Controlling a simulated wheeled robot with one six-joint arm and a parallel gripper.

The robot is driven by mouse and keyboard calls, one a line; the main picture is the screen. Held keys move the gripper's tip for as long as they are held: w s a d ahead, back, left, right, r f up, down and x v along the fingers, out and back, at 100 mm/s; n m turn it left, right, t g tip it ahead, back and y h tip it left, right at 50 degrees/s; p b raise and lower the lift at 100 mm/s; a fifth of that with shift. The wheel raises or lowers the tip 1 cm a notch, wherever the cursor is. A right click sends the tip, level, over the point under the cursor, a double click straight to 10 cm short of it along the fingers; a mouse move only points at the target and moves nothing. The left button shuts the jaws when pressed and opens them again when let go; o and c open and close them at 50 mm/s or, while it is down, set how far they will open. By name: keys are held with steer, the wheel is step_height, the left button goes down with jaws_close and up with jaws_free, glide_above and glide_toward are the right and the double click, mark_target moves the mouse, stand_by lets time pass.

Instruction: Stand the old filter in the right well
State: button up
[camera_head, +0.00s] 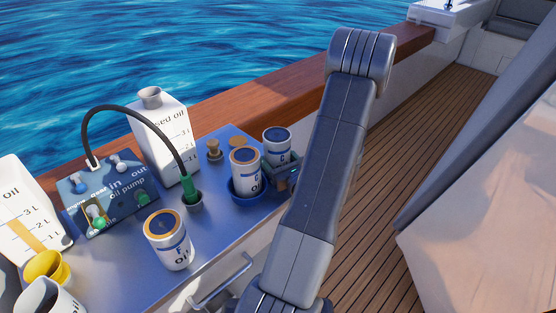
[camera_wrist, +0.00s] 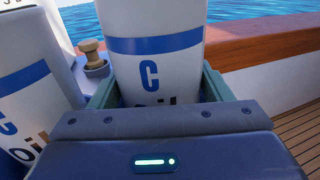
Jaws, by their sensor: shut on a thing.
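A white oil filter with a blue band, the letter C and a dark blue top (camera_head: 277,139) stands upright between the fingers of my gripper (camera_head: 282,165). It fills the middle of the wrist view (camera_wrist: 155,60), with a finger on each side. Its base is hidden, so I cannot tell whether it rests in a well. A similar filter (camera_head: 245,165) stands just left of it in a blue round holder (camera_head: 248,197). A third filter, marked F (camera_head: 168,240), stands on the counter nearer the front. No marking clearly tells which one is old.
A yellow funnel (camera_head: 46,267) is at lower left. The wooden rail (camera_head: 290,95) runs behind.

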steer(key=shift+f, duration=0.1)
steer(key=shift+f+b, duration=0.25)
steer(key=shift+b, duration=0.05)
steer(key=o, duration=1.4)
steer(key=shift+r, duration=0.1)
steer(key=shift+r+p, duration=0.15)
steer(key=shift+p, duration=0.2)
steer(key=shift+s+d, duration=0.15)
steer(key=shift+s, duration=0.15)
steer(key=b+v, duration=0.1)
steer(key=v, duration=1)
steer(key=shift+s+b, duration=0.2)
steer(key=shift+b, duration=0.2)
